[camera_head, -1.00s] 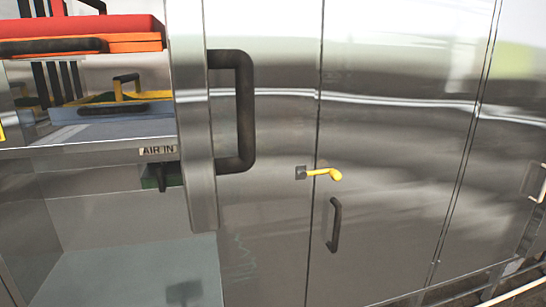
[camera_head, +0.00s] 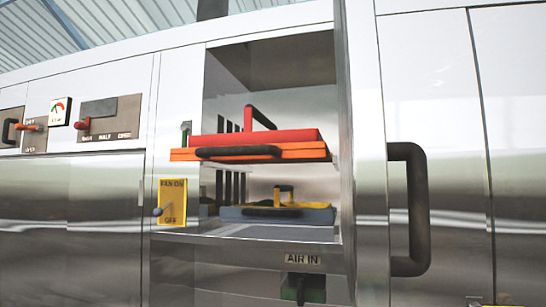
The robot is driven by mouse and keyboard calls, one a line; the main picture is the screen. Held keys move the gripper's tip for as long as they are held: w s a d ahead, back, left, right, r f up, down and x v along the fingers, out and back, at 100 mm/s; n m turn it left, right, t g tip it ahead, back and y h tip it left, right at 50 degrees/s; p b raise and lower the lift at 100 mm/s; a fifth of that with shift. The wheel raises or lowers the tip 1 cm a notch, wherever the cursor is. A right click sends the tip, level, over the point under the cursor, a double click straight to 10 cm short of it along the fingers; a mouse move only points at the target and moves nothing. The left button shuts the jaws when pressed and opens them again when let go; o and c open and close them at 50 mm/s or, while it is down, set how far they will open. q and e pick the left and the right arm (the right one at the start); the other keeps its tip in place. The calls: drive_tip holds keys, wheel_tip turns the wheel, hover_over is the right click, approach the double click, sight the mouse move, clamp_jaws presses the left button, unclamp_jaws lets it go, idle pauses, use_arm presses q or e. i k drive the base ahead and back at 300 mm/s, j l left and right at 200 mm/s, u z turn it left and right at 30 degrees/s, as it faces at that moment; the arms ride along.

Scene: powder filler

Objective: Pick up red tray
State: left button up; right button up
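The red tray (camera_head: 302,136) sits on the upper level of an open bay in the steel machine. It has a red body over an orange layer (camera_head: 312,152), a dark front handle (camera_head: 238,152) and a black upright handle (camera_head: 261,117) on top. I cannot tell whether the red and orange parts are one piece. Neither of my grippers is in view.
Below is a blue-grey tray (camera_head: 308,215) with a yellow top piece. An open door edge (camera_head: 362,160) with a large black handle (camera_head: 420,205) stands right of the bay. A yellow fan switch plate (camera_head: 172,202) and a gauge (camera_head: 60,111) are at left.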

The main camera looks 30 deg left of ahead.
sight(247, 138)
drive_tip(key=k+j+u, duration=0.2)
drive_tip(key=j, duration=1.3)
drive_tip(key=i, duration=0.1)
